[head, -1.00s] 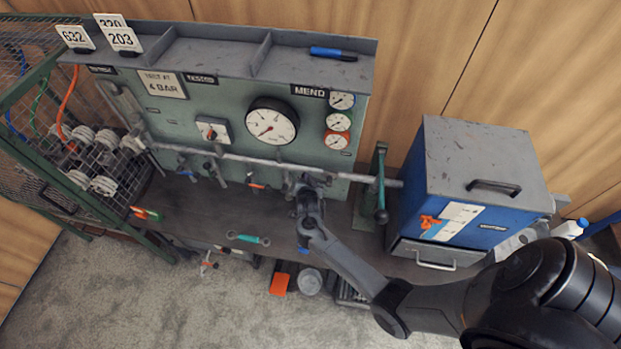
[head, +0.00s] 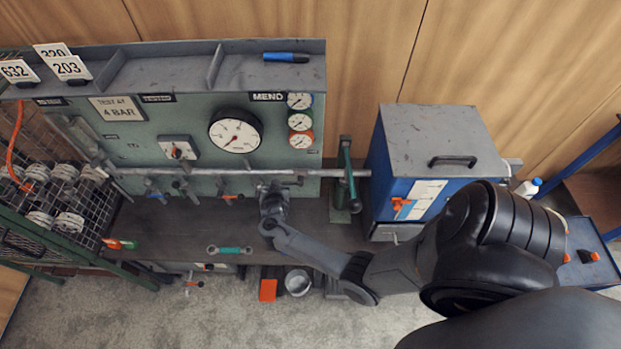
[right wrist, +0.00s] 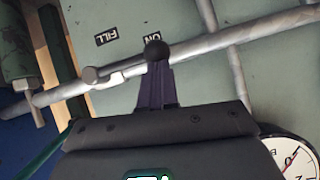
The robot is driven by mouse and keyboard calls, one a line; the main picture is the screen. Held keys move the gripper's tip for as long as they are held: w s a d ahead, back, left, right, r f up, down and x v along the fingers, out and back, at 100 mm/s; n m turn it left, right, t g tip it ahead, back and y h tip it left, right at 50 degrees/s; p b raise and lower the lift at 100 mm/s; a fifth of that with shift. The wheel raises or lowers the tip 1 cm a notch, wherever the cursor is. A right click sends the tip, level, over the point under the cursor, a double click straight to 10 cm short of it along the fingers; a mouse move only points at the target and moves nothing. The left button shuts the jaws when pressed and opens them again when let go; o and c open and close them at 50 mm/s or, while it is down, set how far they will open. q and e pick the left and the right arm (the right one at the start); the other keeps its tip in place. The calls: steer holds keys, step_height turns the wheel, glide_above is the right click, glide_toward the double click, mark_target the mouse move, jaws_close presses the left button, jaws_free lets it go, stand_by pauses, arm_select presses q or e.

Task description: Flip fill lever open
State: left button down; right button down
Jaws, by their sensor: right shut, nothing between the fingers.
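The fill lever is hard to make out. In the right wrist view a FILL label (right wrist: 106,36) and an ON label (right wrist: 152,39) show upside down on the green panel. Below them a grey fitting with a pale stub (right wrist: 107,80) sits on the pipe, and a black round knob (right wrist: 156,50) is right at my fingertips. I cannot tell whether they touch. My right gripper (right wrist: 157,72) is shut and empty at the pipe. In the head view my right gripper (head: 272,188) is at the pipe's right part and hides the fitting there. My left gripper is out of view.
The pipe (head: 225,172) runs along the green panel (head: 130,150) with several small valves. A green post (head: 345,175) and a blue box (head: 430,155) stand to the right. A teal-handled wrench (head: 229,250) lies on the bench. A wire cage (head: 60,195) is at left.

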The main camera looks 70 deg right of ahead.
steer(key=shift+d+r, duration=0.1)
steer(key=d+r+p+v, duration=0.1)
steer(key=p+v, duration=0.3)
steer(key=v, duration=0.9)
steer(key=shift+d+r, duration=0.3)
steer(key=shift+r, duration=0.05)
steer(key=shift+s, duration=0.1)
